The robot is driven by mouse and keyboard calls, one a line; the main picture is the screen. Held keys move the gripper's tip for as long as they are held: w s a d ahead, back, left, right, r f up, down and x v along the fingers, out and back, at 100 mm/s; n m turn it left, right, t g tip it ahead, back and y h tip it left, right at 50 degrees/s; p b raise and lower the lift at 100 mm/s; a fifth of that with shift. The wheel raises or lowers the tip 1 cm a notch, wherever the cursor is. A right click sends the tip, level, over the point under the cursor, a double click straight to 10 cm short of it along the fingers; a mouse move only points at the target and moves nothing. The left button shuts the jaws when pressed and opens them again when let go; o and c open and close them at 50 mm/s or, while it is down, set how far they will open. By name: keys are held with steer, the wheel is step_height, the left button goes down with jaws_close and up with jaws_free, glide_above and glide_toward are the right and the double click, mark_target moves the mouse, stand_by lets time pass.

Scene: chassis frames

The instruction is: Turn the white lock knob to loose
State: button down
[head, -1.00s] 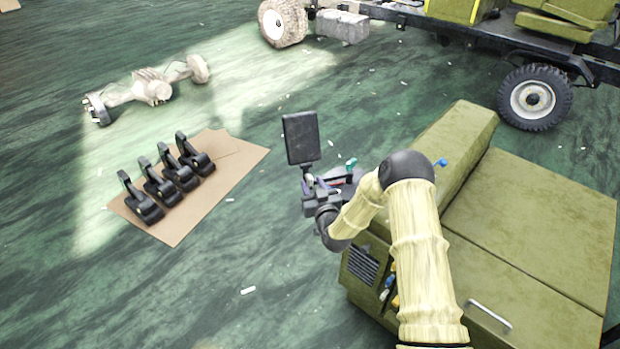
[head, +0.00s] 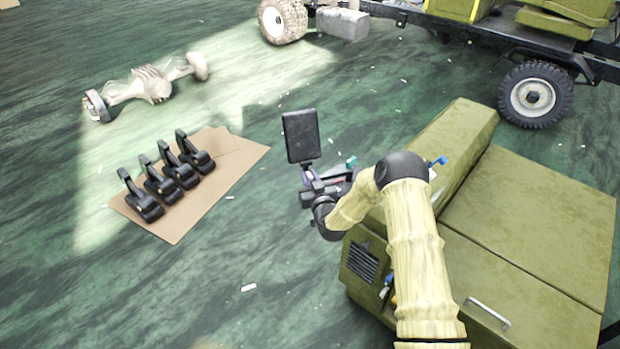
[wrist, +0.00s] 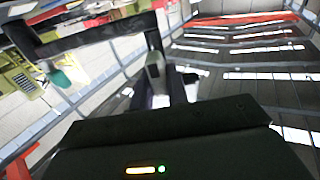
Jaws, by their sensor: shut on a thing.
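My gripper (head: 312,188) is at the end of my bent arm, just below a dark upright screen (head: 301,136) and beside the olive cabinet. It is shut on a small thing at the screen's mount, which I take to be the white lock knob. The knob cannot be made out in the head view, where my gripper and wrist cover that spot. In the wrist view a small pale piece (wrist: 155,65), likely the knob, shows among dark parts. Which way the knob is turned cannot be told.
The olive cabinet (head: 530,210) fills the right side, with a teal-tipped part (head: 351,162) and a blue-tipped lever (head: 438,162) close to my arm. Several black pedals (head: 160,185) lie on cardboard (head: 225,160) at left. An axle (head: 150,85) lies behind.

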steer(key=shift+n+b, duration=0.4)
steer(key=shift+b, duration=0.05)
steer(key=n+b, duration=0.3)
steer(key=shift+s+a+f+b, duration=0.1)
steer(key=shift+a+f+b, duration=0.15)
steer(key=shift+b, duration=0.15)
steer(key=shift+s+a+f+n+b, duration=0.1)
steer(key=shift+n+b, duration=2.25)
steer(key=shift+a+f+n+b, duration=0.1)
steer(key=shift+f+n+b, duration=0.05)
steer(key=shift+n+b, duration=2.2)
steer(key=shift+s+a+f+n+b, duration=0.1)
steer(key=shift+n+b, duration=2.2)
steer(key=shift+b, duration=0.1)
steer(key=shift+d, duration=0.1)
steer(key=c, duration=1.4)
jaws_free()
